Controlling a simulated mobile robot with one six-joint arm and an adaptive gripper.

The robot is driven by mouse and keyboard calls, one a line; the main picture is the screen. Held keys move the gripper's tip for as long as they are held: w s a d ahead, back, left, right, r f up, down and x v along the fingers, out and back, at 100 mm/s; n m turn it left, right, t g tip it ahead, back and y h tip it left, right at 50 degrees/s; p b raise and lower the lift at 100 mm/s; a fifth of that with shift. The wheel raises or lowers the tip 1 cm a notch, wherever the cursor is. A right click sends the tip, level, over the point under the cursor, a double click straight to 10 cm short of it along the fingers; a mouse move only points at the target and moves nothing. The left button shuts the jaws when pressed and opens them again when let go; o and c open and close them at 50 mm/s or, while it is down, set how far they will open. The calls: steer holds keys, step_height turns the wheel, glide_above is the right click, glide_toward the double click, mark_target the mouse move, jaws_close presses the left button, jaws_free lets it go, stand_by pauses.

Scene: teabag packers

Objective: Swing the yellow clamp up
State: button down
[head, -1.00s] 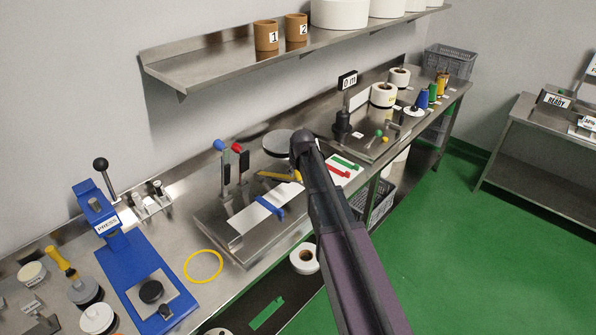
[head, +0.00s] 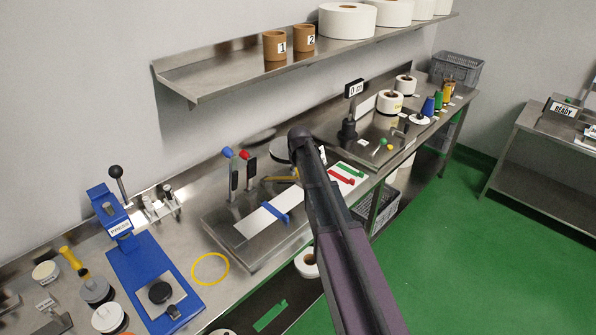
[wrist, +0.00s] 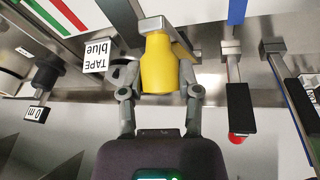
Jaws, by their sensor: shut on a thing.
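The yellow clamp (wrist: 160,65) fills the space between the fingers of my gripper (wrist: 160,88) in the wrist view. Both fingers press on the sides of its yellow grip. In the head view, a small yellow part of the clamp (head: 282,178) shows low beside my arm, and the rest is hidden behind it. My gripper is also hidden behind my arm there, so how far the clamp is tilted is hard to tell.
A blue-knobbed lever (head: 228,153) and a red-knobbed lever (head: 245,156) stand upright left of my arm. A white strip with a blue piece (head: 276,213) lies before them. Red and green pieces (head: 343,174) lie right. A metal shelf (head: 230,80) hangs above.

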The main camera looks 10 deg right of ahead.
steer(key=shift+w+a+r+p, duration=0.35)
steer(key=shift+w+r, duration=0.1)
steer(key=shift+r, duration=0.1)
steer(key=shift+c, duration=1.5)
jaws_free()
steer(key=shift+f, duration=0.1)
steer(key=shift+s+d, duration=0.1)
